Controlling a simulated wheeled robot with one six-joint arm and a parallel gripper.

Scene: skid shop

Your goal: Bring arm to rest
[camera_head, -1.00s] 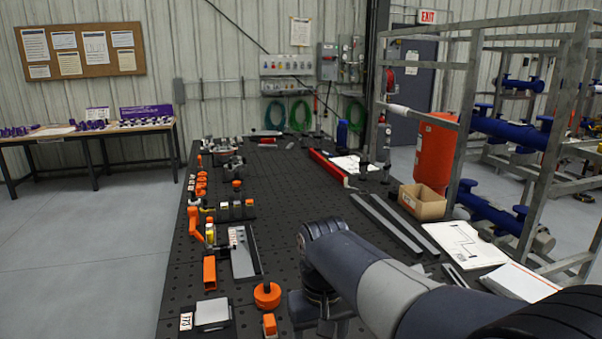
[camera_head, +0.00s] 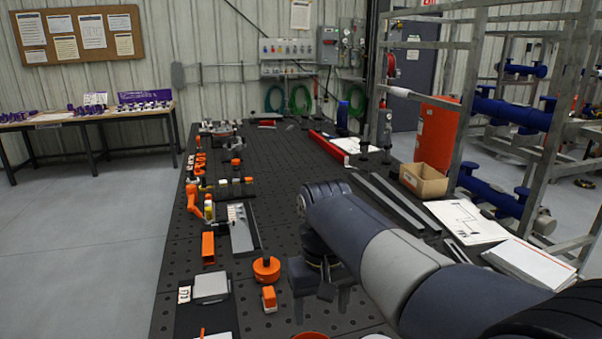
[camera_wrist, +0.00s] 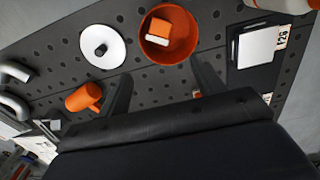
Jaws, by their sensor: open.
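My arm reaches from the lower right over the black perforated bench (camera_head: 270,180). Beyond the fingertips an orange bowl (camera_wrist: 184,58) holds an orange and white block (camera_wrist: 160,27).
The wrist view also shows a white disc (camera_wrist: 88,38) and an orange cylinder (camera_wrist: 85,97). A cardboard box (camera_head: 424,181), papers (camera_head: 465,220) and dark bars lie along the bench's right side. A metal frame (camera_head: 455,120) stands beyond. The bench middle is clear.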

